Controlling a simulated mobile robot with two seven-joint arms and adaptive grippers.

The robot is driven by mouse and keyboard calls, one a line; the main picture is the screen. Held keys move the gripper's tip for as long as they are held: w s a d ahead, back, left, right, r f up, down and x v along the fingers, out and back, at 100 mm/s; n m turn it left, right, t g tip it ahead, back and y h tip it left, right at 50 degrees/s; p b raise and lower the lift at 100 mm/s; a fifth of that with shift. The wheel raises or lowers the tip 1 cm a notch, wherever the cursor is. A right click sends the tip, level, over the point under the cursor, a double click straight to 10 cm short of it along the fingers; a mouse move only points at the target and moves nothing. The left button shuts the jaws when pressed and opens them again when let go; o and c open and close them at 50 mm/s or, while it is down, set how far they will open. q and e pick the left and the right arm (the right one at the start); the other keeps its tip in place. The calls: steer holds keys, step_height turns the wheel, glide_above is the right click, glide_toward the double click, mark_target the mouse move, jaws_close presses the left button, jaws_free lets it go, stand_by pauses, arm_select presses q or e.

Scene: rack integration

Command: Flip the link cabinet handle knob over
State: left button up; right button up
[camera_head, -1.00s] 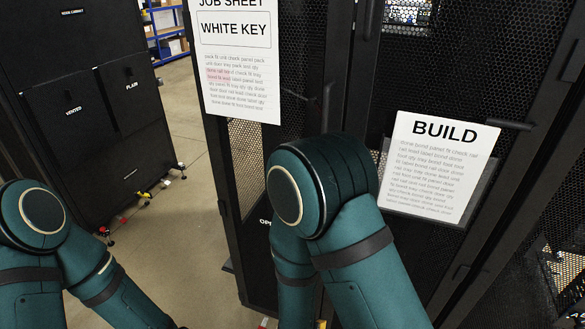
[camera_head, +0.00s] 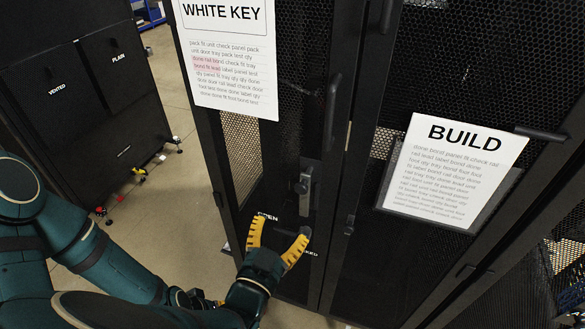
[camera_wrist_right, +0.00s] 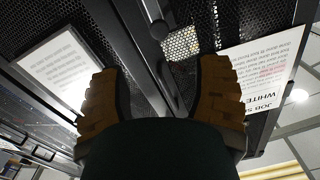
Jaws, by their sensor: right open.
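The link cabinet handle (camera_head: 304,187) is a small upright grey latch on the dark door's edge strip. A dark knob or lever end below it is partly hidden by the gripper's finger, so its exact turn is unclear. An "OPEN" label (camera_head: 267,217) is just left of it, and another label, partly covered, is below right. My right gripper (camera_head: 281,228) has yellow fingers spread wide just below the latch, with nothing between them. In the right wrist view the open fingers (camera_wrist_right: 157,68) frame the dark door strip.
A white "WHITE KEY" sheet (camera_head: 228,70) hangs on the door above left. A "BUILD" sheet (camera_head: 452,165) is on the mesh panel to the right. A black cabinet (camera_head: 85,120) with "VENTED" and "PLAIN" panels stands back left.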

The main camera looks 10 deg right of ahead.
mark_target(300, 190)
steer(key=b+x, duration=0.2)
steer(key=x, duration=1.1)
steer(key=shift+s, duration=0.1)
jaws_close()
